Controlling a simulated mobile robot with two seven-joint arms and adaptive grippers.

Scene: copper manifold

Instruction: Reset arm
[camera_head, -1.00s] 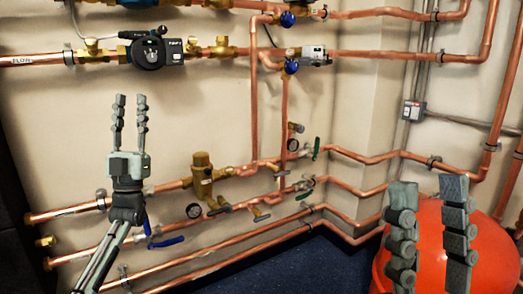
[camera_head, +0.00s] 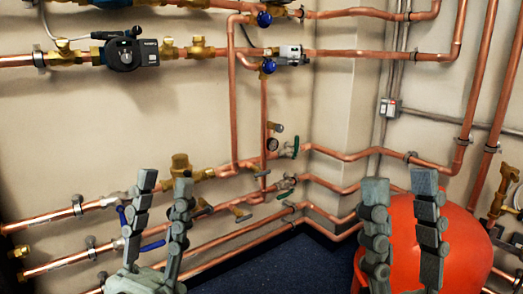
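My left gripper (camera_head: 162,210) is at the lower left of the head view, fingers pointing up and spread apart, with nothing between them. It stands in front of the lower copper pipes and hides part of them and of the blue valve handle (camera_head: 152,246). My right gripper (camera_head: 403,212) is at the lower right, fingers up and apart, empty, in front of the red rounded tank (camera_head: 465,250). I cannot tell how far either gripper is from what lies behind it.
Copper pipes (camera_head: 380,54) run along the beige wall (camera_head: 110,125) and round the corner. A black pump (camera_head: 124,53) sits on the upper left pipe. A brass fitting (camera_head: 181,165), green-handled valves (camera_head: 295,148) and a grey electrical box (camera_head: 390,107) are on the walls. Dark blue floor (camera_head: 270,268) shows below.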

